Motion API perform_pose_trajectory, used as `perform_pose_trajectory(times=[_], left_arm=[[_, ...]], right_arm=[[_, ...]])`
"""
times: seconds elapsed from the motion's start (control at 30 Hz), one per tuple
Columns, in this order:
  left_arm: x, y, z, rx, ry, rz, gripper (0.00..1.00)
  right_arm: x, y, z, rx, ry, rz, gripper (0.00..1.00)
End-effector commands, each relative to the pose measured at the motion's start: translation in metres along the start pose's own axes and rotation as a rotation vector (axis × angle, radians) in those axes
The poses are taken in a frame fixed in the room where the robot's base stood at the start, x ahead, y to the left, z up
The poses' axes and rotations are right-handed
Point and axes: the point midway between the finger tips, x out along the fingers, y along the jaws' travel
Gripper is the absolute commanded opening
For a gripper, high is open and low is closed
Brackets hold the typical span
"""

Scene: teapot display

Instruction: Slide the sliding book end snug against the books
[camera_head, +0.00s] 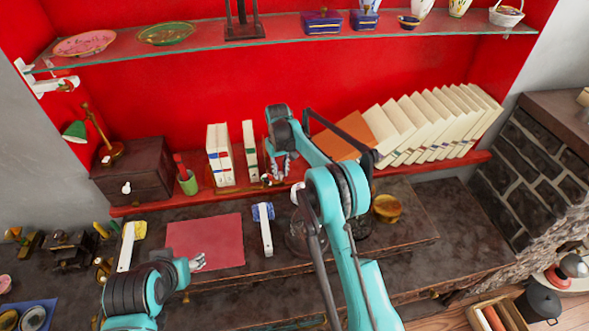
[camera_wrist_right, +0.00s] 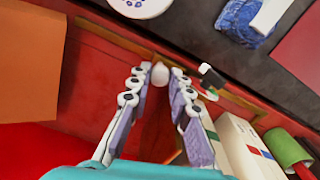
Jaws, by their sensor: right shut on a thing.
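White books (camera_head: 220,155) stand upright on the red shelf, with a thin pale upright piece (camera_head: 250,146) just right of them. I cannot tell surely which piece is the sliding book end. My right gripper (camera_head: 279,170) points down at the shelf, right of this piece. In the right wrist view its fingers (camera_wrist_right: 156,80) are closed in around a small white knob (camera_wrist_right: 160,74) near the shelf's front edge. What the knob belongs to is mostly hidden by the fingers. The books show there (camera_wrist_right: 243,147) to the right. My left gripper (camera_head: 197,262) is low at the left, over the desk.
An orange book (camera_head: 345,137) and several cream books (camera_head: 425,125) lean on the shelf at right.

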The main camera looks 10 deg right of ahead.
Motion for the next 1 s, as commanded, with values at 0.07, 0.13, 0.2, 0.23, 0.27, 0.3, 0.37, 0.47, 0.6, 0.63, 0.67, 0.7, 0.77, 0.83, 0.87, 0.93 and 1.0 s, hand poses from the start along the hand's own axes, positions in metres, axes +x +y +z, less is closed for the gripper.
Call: perform_pose_trajectory(times=[0.07, 0.13, 0.2, 0.23, 0.27, 0.3, 0.37, 0.47, 0.6, 0.63, 0.67, 0.7, 0.77, 0.83, 0.87, 0.93, 1.0], left_arm=[[0.0, 0.0, 0.0, 0.0, 0.0, 0.0, 0.49], [0.0, 0.0, 0.0, 0.0, 0.0, 0.0, 0.49], [0.0, 0.0, 0.0, 0.0, 0.0, 0.0, 0.49], [0.0, 0.0, 0.0, 0.0, 0.0, 0.0, 0.49], [0.0, 0.0, 0.0, 0.0, 0.0, 0.0, 0.49], [0.0, 0.0, 0.0, 0.0, 0.0, 0.0, 0.49], [0.0, 0.0, 0.0, 0.0, 0.0, 0.0, 0.49], [0.0, 0.0, 0.0, 0.0, 0.0, 0.0, 0.49], [0.0, 0.0, 0.0, 0.0, 0.0, 0.0, 0.49], [0.0, 0.0, 0.0, 0.0, 0.0, 0.0, 0.49], [0.0, 0.0, 0.0, 0.0, 0.0, 0.0, 0.49], [0.0, 0.0, 0.0, 0.0, 0.0, 0.0, 0.49], [0.0, 0.0, 0.0, 0.0, 0.0, 0.0, 0.49], [0.0, 0.0, 0.0, 0.0, 0.0, 0.0, 0.49], [0.0, 0.0, 0.0, 0.0, 0.0, 0.0, 0.49], [0.0, 0.0, 0.0, 0.0, 0.0, 0.0, 0.49], [0.0, 0.0, 0.0, 0.0, 0.0, 0.0, 0.49]], right_arm=[[0.0, -0.005, -0.002, 0.0, 0.001, 0.0, 0.0], [0.0, -0.006, -0.002, 0.001, 0.001, 0.0, 0.0], [0.0, -0.006, -0.002, 0.001, 0.001, 0.0, 0.0], [0.0, -0.006, -0.002, 0.001, 0.001, 0.0, 0.0], [0.0, -0.006, -0.002, 0.001, 0.001, 0.0, 0.0], [0.0, -0.006, -0.002, 0.001, 0.001, 0.0, 0.0], [0.0, -0.006, -0.002, 0.001, 0.001, 0.0, 0.0], [0.0, -0.006, -0.002, 0.001, 0.001, 0.0, 0.29], [0.0, -0.006, -0.002, 0.001, 0.001, 0.0, 0.29], [0.0, -0.006, -0.002, 0.001, 0.0, 0.0, 0.29], [0.0, -0.006, -0.002, 0.001, 0.0, 0.0, 0.29], [-0.001, -0.006, -0.002, 0.001, 0.0, 0.0, 0.29], [-0.004, -0.006, -0.002, 0.001, 0.0, 0.0, 0.29], [-0.012, -0.006, -0.002, 0.001, 0.0, 0.0, 0.29], [-0.016, -0.006, -0.002, 0.001, 0.0, 0.0, 0.29], [-0.029, -0.006, -0.002, 0.001, 0.0, 0.0, 0.29], [-0.045, -0.006, -0.002, 0.001, 0.0, 0.0, 0.29]])
